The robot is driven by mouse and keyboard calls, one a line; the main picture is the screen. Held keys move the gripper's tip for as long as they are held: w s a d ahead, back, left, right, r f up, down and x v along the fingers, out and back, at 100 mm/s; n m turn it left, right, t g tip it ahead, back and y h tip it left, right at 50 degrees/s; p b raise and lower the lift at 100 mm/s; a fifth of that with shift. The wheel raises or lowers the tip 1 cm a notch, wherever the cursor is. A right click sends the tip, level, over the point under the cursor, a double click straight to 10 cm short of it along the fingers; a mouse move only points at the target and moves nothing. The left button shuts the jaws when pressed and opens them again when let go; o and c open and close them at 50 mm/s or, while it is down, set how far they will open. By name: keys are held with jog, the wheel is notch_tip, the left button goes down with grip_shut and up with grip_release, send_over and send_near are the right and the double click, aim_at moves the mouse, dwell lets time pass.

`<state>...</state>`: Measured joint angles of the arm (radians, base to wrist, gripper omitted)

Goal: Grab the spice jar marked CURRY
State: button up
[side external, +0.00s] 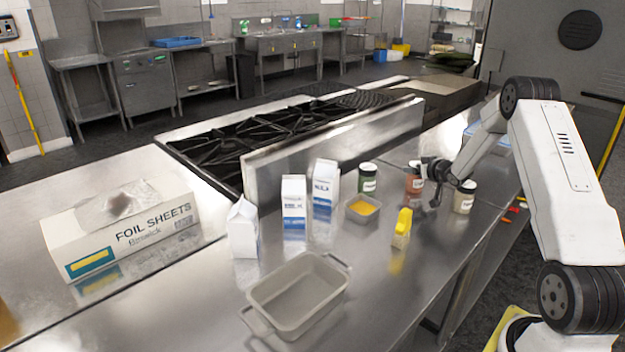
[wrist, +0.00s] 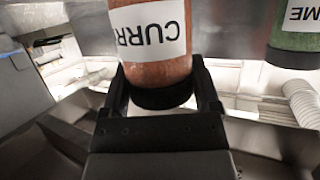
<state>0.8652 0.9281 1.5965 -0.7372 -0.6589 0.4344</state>
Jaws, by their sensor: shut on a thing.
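The CURRY jar (wrist: 150,40) has orange-red contents, a white label and a black cap. In the wrist view it sits between the two black fingers of my gripper (wrist: 161,78), which is shut on it near the cap. In the side view the jar (side external: 413,174) is partly hidden by my gripper (side external: 422,184). I cannot tell whether the jar touches the counter. A green jar (side external: 368,178) stands to its left; its label, partly cut off, ends in "ME" in the wrist view (wrist: 296,30). A pale jar (side external: 464,197) stands to the right.
A yellow-topped block (side external: 401,230) and a small container of yellow stuff (side external: 363,208) stand nearby. Several white cartons (side external: 294,203), a grey baking tin (side external: 297,292) and a foil box (side external: 125,235) are further left. The stove (side external: 275,135) is behind. Some front counter is clear.

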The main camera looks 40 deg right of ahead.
jog(key=shift+r, duration=0.15)
jog(key=shift+r, duration=0.5)
jog(key=s+a+r, duration=0.8)
jog(key=s+r, duration=0.3)
jog(key=shift+a+r, duration=0.2)
jog(key=shift+r, duration=0.15)
dwell(0.3)
